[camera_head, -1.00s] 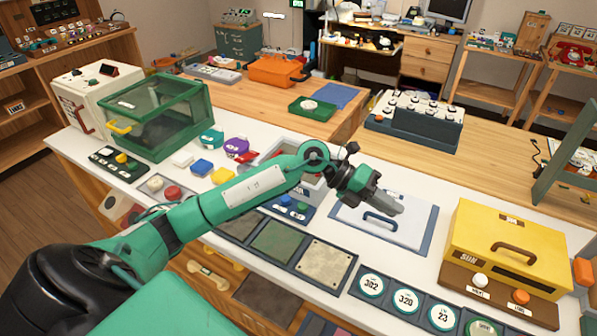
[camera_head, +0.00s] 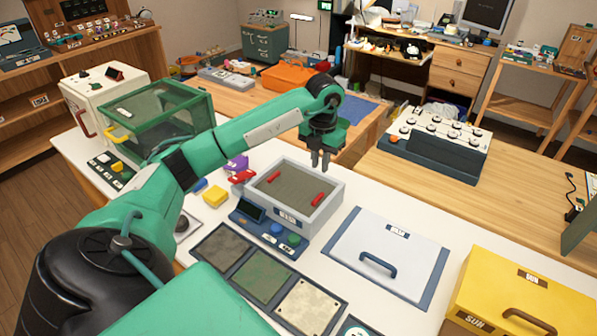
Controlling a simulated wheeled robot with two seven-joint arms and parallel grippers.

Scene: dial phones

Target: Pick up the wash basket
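The wash basket (camera_head: 294,188) seems to be the dark insert with two red handles, sitting in a light grey tub (camera_head: 328,208) on the white counter. One red handle (camera_head: 273,176) is at its left and the other (camera_head: 317,199) at its right. The label on the tub's front is too small to read surely. My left gripper (camera_head: 320,160) points down above the back edge of the tub, apart from both handles. Its two fingers show a narrow gap and hold nothing. My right gripper is not in view.
A control panel (camera_head: 268,232) with buttons stands before the tub. A white lidded panel (camera_head: 388,248) lies to the right, and a yellow box (camera_head: 520,290) beyond it. A green glass case (camera_head: 190,103) is at the left, partly behind my arm. Small blocks, including a yellow one (camera_head: 215,196), lie left of the tub.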

